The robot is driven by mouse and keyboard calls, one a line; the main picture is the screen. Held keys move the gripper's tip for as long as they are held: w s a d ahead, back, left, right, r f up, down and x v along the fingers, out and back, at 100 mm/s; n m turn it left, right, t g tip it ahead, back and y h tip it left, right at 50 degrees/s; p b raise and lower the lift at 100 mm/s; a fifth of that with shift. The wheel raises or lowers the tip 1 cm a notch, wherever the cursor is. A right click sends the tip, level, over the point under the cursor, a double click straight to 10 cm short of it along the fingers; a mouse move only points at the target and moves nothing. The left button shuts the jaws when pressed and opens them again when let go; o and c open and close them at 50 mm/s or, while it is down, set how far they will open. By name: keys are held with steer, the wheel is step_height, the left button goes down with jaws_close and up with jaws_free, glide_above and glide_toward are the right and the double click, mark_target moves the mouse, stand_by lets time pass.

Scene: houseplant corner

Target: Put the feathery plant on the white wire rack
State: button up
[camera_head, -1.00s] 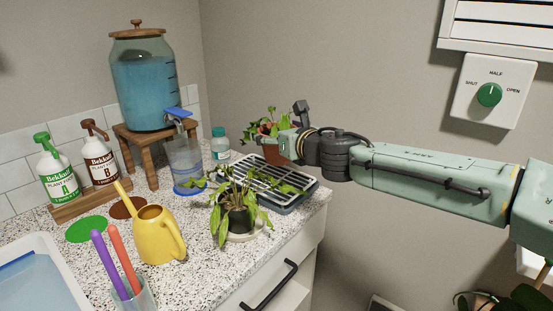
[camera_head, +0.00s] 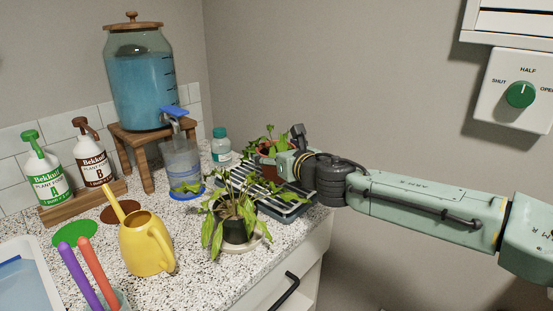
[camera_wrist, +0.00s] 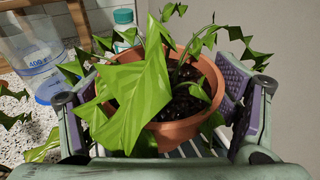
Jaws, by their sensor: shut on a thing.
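My gripper (camera_head: 279,164) is shut on the terracotta pot of a leafy green plant (camera_head: 267,148). In the wrist view the pot (camera_wrist: 190,131) is upright between both fingers, with dark soil and broad, jagged, split leaves. It is over the far part of a dark tray with a pale slatted rack (camera_head: 285,203). Slats show below the pot in the wrist view, but I cannot tell whether it touches them. A second plant (camera_head: 232,207), with long drooping leaves in a dark pot, stands on a pale saucer in front of the tray. No other white rack is clear.
A yellow watering can (camera_head: 146,243) is at front left. The counter's right edge is close to the tray. A wall dial (camera_head: 520,94) is at right.

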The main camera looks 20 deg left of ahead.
steer(key=shift+f, duration=0.7)
steer(key=o, duration=1.8)
steer(key=shift+f, duration=0.1)
steer(key=shift+o, duration=0.2)
steer(key=b+v, duration=0.2)
steer(key=v, duration=1)
